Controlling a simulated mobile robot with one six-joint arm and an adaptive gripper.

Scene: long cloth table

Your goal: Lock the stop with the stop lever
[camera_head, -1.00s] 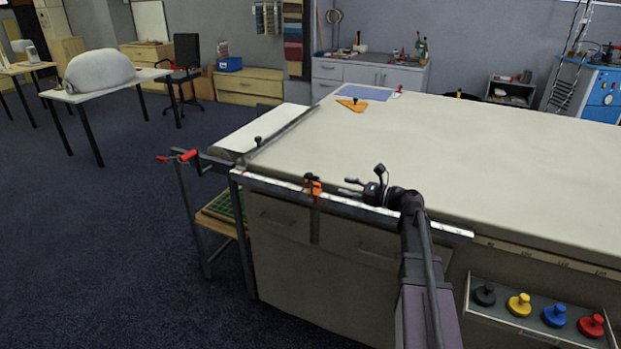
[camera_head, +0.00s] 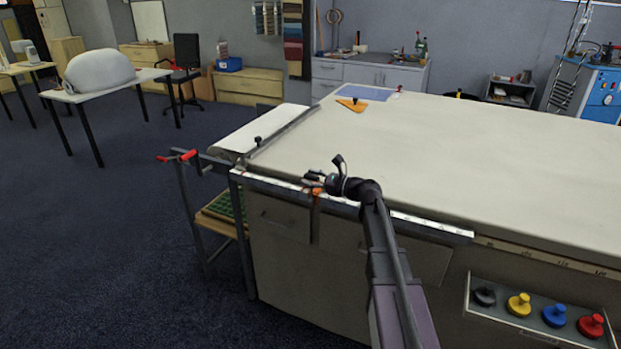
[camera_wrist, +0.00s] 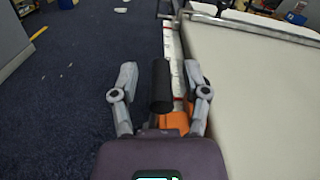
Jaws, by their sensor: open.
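The orange stop (camera_head: 316,192) sits on the metal rail along the table's front edge, partly hidden by my gripper (camera_head: 316,179). In the wrist view its orange body (camera_wrist: 174,121) shows low between and beside my fingers. The black stop lever (camera_wrist: 161,88) appears there as a dark cylinder between the two open fingers. A gap shows on each side of it, and neither finger visibly touches it. Whether the fingertips are level with the lever in depth, I cannot tell.
The metal rail (camera_head: 272,184) runs along the front edge. A red-handled crank (camera_head: 188,155) is at its left end. Black, yellow, blue and red knobs sit in a tray (camera_head: 487,322) at lower right.

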